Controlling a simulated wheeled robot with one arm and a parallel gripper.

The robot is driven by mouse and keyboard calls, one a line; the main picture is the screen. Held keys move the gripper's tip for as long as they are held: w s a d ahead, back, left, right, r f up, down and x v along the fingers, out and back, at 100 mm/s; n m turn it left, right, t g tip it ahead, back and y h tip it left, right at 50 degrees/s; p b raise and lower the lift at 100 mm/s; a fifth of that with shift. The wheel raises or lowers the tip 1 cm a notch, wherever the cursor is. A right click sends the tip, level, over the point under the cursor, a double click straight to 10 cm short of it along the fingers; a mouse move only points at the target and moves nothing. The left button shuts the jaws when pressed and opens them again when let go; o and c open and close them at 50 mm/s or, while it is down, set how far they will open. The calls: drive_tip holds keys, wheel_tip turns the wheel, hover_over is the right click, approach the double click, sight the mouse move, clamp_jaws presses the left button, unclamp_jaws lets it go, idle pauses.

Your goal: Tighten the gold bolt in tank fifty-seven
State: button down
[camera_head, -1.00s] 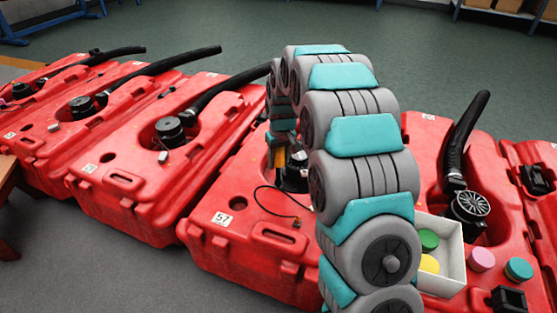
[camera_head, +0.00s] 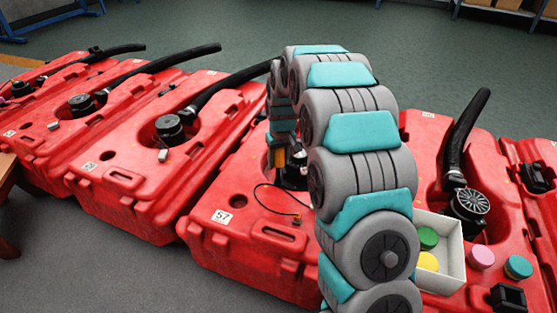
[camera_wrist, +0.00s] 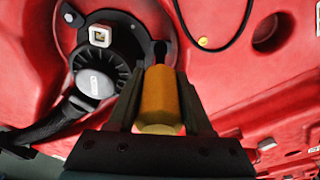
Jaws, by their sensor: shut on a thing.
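Tank fifty-seven (camera_head: 262,236) is the red tank with the label 57 (camera_head: 222,216). My gripper (camera_wrist: 160,78) is shut on a yellow-orange cylindrical tool (camera_wrist: 160,102) with a dark tip. In the head view the yellow tool (camera_head: 280,157) shows beside the black round fitting on the tank; my arm hides much of this area. In the wrist view the tool is right of the black fitting (camera_wrist: 100,60), which bears a pale square piece (camera_wrist: 100,36). A small gold round spot (camera_wrist: 203,43) lies by a thin black cable. I cannot tell whether it is the bolt.
The thin cable (camera_head: 258,195) loops over the tank top, with an orange end (camera_head: 297,219). A white box (camera_head: 452,262) with green and yellow round pieces stands at right, near a pink cap (camera_head: 481,257) and a teal cap (camera_head: 518,267). More red tanks (camera_head: 135,195) stand at left.

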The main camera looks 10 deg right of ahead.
sight(278, 150)
drive_tip(key=shift+f, duration=0.45)
idle(2.0)
drive_tip(key=shift+r+p, duration=0.55)
drive_tip(key=shift+r, duration=2.05)
